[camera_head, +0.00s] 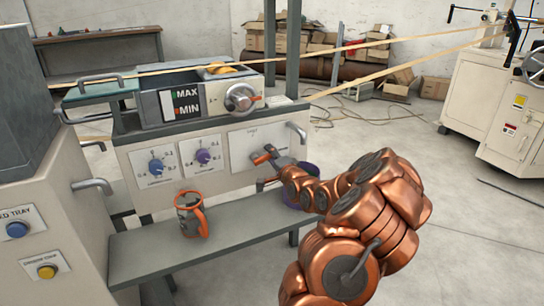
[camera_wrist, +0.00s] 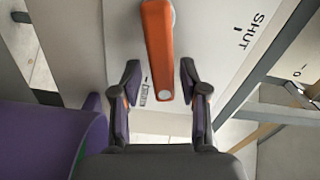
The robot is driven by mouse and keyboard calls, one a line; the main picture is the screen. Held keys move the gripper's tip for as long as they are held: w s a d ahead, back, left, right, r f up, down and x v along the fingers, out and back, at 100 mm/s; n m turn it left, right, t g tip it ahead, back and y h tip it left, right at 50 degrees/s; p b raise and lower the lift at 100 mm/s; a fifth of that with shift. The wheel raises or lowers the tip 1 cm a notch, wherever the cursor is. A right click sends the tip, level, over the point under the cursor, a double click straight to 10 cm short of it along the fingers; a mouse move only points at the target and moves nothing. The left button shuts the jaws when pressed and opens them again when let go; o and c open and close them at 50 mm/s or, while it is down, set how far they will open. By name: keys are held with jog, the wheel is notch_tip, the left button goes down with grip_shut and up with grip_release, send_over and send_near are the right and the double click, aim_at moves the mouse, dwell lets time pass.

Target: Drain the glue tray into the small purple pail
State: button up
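An orange valve lever (camera_head: 262,157) is on the light front panel of the glue machine; in the wrist view the lever (camera_wrist: 160,50) hangs from a round pivot. My gripper (camera_head: 268,168) is at the lever. In the wrist view my gripper (camera_wrist: 160,85) is open, with the lever's end between its fingers and gaps on both sides. A SHUT mark is to the lever's right; a small label by the left finger is unreadable. The purple pail (camera_head: 308,168) is partly hidden behind my arm; the pail (camera_wrist: 40,140) also shows at lower left. The glue tray's MAX/MIN gauge (camera_head: 181,104) faces front.
A grey shelf (camera_head: 240,225) runs below the panel and bears an orange-and-grey mug (camera_head: 191,215). Two knobs, blue (camera_head: 156,166) and purple (camera_head: 204,157), sit left of the lever. A metal handle (camera_head: 296,132) sticks out at its right. Tan strips cross above the machine.

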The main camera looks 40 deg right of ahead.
grip_shut()
dwell(0.3)
